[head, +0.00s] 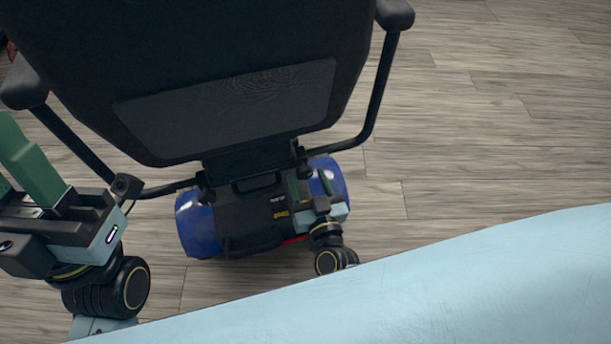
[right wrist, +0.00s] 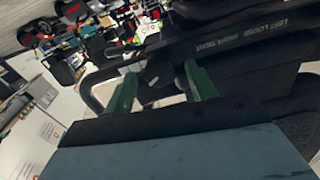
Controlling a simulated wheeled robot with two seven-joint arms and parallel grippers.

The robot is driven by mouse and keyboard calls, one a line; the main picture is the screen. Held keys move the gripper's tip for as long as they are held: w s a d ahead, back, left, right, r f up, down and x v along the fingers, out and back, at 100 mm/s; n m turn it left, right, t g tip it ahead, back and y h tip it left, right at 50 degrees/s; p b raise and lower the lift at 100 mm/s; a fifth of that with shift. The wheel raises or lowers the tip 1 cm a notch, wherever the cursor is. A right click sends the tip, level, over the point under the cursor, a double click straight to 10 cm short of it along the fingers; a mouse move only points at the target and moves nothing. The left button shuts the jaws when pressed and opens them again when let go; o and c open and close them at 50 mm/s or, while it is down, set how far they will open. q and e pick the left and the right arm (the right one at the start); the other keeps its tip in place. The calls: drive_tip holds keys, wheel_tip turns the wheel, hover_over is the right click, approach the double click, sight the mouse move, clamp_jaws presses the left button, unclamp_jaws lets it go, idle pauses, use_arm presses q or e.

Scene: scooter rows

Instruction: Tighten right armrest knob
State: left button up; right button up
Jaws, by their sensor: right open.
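The black right armrest knob (right wrist: 158,72) sits on the bracket under the seat, near the lower end of the right armrest tube (head: 378,100). In the head view the knob area (head: 301,156) is small and dark. My right gripper (head: 309,178) is just below it, fingers pointing up. In the right wrist view its two green fingers (right wrist: 160,84) are spread, one on each side of the knob, with gaps visible; I cannot tell whether either touches. My left gripper (head: 20,160) is at the left edge of the head view, beside the left armrest; its fingertips are cut off.
The black seat back (head: 225,85) fills the upper head view. The scooter's blue rear body (head: 200,228) is below it. The left armrest pad (head: 24,85) is close to my left gripper. Wood floor (head: 490,120) on the right is clear. Other scooters (right wrist: 75,45) and shelves show in the wrist view.

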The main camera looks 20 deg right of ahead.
drive_tip(key=shift+c, duration=0.3)
drive_tip(key=c, duration=0.9)
